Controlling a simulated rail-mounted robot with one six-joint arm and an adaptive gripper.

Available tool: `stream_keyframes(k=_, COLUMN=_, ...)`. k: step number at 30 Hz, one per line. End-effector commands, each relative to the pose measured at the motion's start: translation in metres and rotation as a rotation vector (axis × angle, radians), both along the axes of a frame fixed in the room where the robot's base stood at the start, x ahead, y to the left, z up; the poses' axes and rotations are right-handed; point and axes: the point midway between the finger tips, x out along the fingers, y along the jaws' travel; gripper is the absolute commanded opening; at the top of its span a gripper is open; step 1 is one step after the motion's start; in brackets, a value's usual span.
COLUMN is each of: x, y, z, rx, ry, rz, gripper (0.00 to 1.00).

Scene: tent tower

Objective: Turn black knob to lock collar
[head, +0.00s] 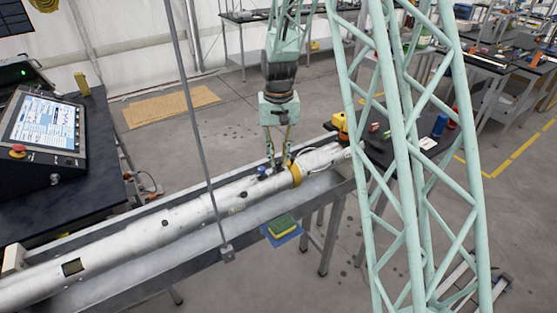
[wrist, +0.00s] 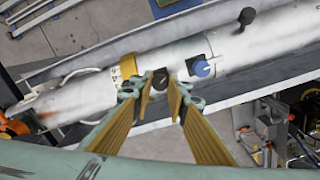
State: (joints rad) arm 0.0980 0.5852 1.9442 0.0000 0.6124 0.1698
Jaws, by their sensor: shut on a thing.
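A long white cylinder (head: 190,212) lies in a grey trough. A yellow collar (head: 296,174) circles it near its right end; it also shows in the wrist view (wrist: 128,66). My gripper (head: 279,164) points down onto the cylinder beside the collar. In the wrist view my gripper (wrist: 165,85) has its fingertips on both sides of the black knob (wrist: 159,79) and is shut on it. In the head view the fingertips largely hide this knob. A blue knob (wrist: 201,67) with a pale pointer sits just beside it; it also shows in the head view (head: 262,171).
Another black knob (wrist: 246,16) stands farther along the cylinder. The trough (head: 140,272) has raised walls. A green lattice tower (head: 415,150) rises at right, and a thin grey post (head: 198,120) stands at left.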

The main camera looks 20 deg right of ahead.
Motion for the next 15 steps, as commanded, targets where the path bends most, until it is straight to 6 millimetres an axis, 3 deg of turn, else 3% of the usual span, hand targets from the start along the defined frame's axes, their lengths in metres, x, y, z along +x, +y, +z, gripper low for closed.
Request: stream_keyframes(k=15, x=0.0007, y=-0.0001, z=0.0001, rx=0.000, ry=-0.002, rz=-0.383, gripper=0.04)
